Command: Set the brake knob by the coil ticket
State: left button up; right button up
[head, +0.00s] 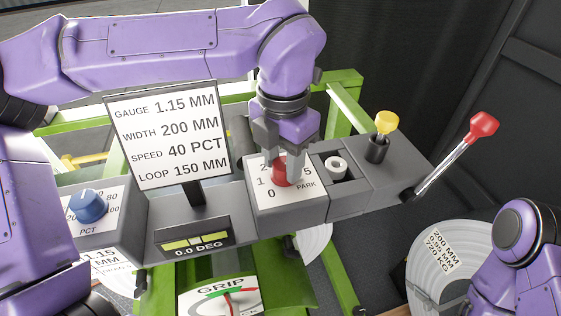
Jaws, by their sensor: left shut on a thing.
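The red brake knob (281,178) sits on a white dial plate (297,204) marked 0, 1, 2, 5 and PARK. My left gripper (283,160) points down over it and is shut on the knob. The fingers hide part of the dial and the knob's pointer, so its setting cannot be read. Coil tickets show on the coils: one at the right (444,251) reads 200 MM, 0.95 MM and 720 KG. Another at the lower left (104,260) shows 1.15 MM and is partly hidden. My right arm shows at the lower right, its gripper out of frame.
A sign (168,138) lists gauge 1.15 MM, width 200 MM, speed 40 PCT, loop 150 MM. A blue knob (87,206), a level display (194,241) reading 0.0 DEG, a grip gauge (222,299), a yellow knob (386,122) and a red-tipped lever (482,125) stand nearby.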

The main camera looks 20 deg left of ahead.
pick_arm(q)
jog(key=n+b, duration=0.2)
jog(key=n, duration=0.1)
jog(key=shift+f, duration=0.2)
jog(key=shift+r+n+b, duration=0.1)
jog(key=shift+n+b, duration=0.6)
jog(key=shift+n, duration=0.6)
jog(key=o, duration=0.8)
jog(key=shift+c, duration=0.2)
jog(key=o, duration=0.3)
jog(key=shift+w, duration=0.2)
